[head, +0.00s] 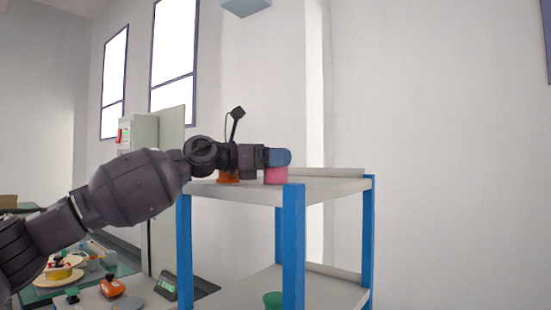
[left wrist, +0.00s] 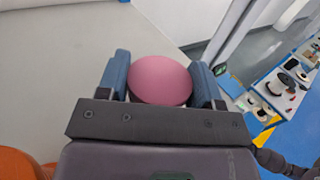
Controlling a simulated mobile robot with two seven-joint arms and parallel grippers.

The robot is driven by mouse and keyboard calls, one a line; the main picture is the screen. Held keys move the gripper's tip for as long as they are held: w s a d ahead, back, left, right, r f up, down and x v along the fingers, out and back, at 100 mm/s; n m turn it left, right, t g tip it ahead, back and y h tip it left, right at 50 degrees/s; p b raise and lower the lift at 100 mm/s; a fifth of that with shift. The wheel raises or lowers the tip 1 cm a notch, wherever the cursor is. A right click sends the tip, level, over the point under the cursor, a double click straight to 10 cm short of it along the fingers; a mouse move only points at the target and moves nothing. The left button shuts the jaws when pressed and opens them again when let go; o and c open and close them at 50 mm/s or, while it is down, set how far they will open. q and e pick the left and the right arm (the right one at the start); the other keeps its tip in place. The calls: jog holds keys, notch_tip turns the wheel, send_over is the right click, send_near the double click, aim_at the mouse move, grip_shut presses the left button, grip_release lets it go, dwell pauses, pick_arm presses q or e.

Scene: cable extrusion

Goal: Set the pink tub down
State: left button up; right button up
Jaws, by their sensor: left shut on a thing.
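The pink tub (head: 276,175) is at the top shelf of the blue-posted rack (head: 330,188) in the head view, near its front blue post. In the left wrist view the round pink top of the tub (left wrist: 160,80) sits between two blue fingers. My left gripper (head: 279,157) is shut on the tub, one finger on each side. The tub's underside is hidden in the wrist view, and I cannot tell whether it touches the shelf. My right gripper is in neither view.
An orange object (head: 228,178) stands on the same shelf, behind my left gripper; orange also shows at the wrist view's lower left (left wrist: 18,163). A green tub (head: 272,299) is on the lower shelf. The top shelf's right part is clear. A cluttered table (head: 100,296) stands lower left.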

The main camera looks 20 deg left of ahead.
pick_arm(q)
jog(key=shift+f, duration=0.1)
jog(key=o, duration=0.7)
jog(key=shift+c, duration=0.2)
jog(key=shift+s+a, duration=0.1)
jog(key=b+v, duration=0.2)
jog(key=v, duration=0.8)
jog(key=shift+s+a+b, duration=0.25)
jog(key=shift+b, duration=0.1)
jog(key=shift+s+a, duration=0.3)
jog(key=shift+a, duration=0.1)
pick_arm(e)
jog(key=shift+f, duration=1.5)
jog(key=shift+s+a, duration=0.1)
